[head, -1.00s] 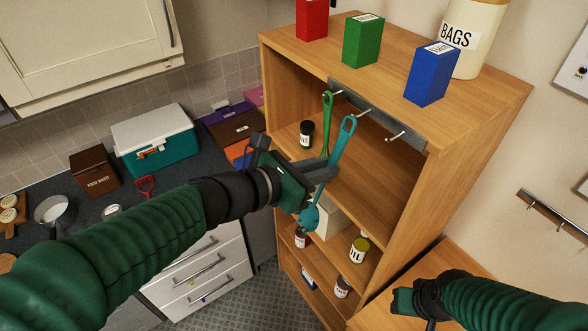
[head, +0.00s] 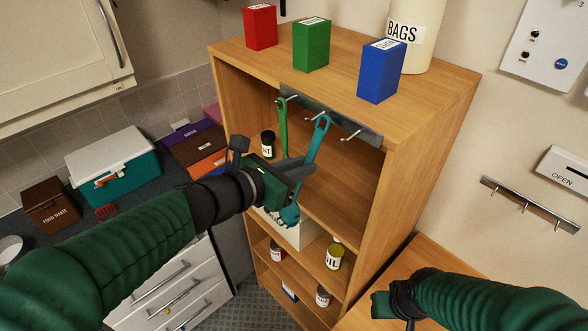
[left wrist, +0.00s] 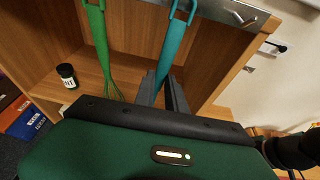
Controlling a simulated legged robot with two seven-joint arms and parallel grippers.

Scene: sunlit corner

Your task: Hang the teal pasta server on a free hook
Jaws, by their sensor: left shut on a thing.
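The teal pasta server (head: 311,150) hangs nearly upright, its loop at the top and its head below. My left gripper (head: 303,181) is shut on its handle; the left wrist view also shows the jaws (left wrist: 163,92) closed on the teal handle (left wrist: 173,48). A metal hook rail (head: 335,117) runs along the shelf's upper front edge. The server's loop overlaps the middle hook; I cannot tell if it is around it. A green utensil (head: 283,130) hangs on the left hook. The right hook (head: 350,138) is empty. My right gripper (head: 385,304) is low at right, its jaws unclear.
The wooden shelf unit (head: 425,115) carries red, green (head: 311,46) and blue (head: 381,72) boxes and a BAGS canister on top. A dark jar (head: 268,143) stands inside, left of the utensils. Another hook rail (head: 530,204) is on the right wall.

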